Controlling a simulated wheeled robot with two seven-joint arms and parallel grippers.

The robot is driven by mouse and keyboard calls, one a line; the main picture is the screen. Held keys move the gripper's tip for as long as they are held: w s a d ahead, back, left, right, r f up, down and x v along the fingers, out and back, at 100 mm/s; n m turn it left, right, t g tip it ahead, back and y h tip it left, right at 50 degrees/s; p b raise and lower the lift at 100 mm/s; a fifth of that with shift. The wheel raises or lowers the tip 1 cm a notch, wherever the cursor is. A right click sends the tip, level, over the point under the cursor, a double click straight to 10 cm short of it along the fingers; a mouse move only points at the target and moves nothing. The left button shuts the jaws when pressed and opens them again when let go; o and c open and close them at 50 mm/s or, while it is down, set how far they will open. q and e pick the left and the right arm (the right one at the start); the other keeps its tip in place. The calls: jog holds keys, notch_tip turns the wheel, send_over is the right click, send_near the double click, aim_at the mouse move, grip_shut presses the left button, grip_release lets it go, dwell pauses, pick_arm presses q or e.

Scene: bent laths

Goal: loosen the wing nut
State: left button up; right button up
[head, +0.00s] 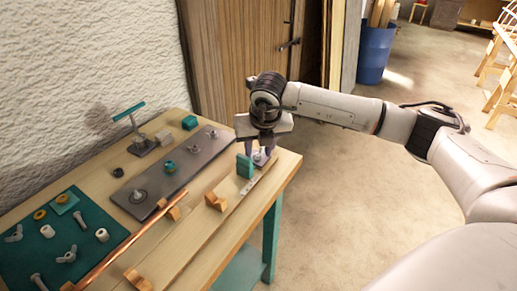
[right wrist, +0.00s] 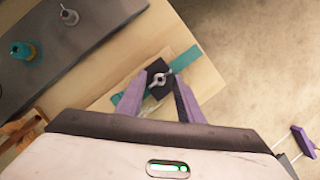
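A small grey wing nut (right wrist: 160,79) sits on a dark square block (right wrist: 155,72) at the right end of the workbench. A teal strip (right wrist: 186,61) runs under or beside this block. My right gripper (head: 262,153) is at this end of the bench, pointing down, with purple fingers. In the right wrist view its fingertips (right wrist: 159,76) stand apart on either side of the wing nut, with a gap visible. The head view shows only a pale bit between the fingers. My left gripper is not in view.
A grey plate (head: 185,165) with several fittings lies along the bench's middle. A copper rod (head: 130,240) rests on wooden blocks in front. A teal mat (head: 45,262) at left holds loose wing nuts, bolts and rings. A teal upright piece (head: 245,167) stands close to the gripper.

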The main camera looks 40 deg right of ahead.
grip_shut()
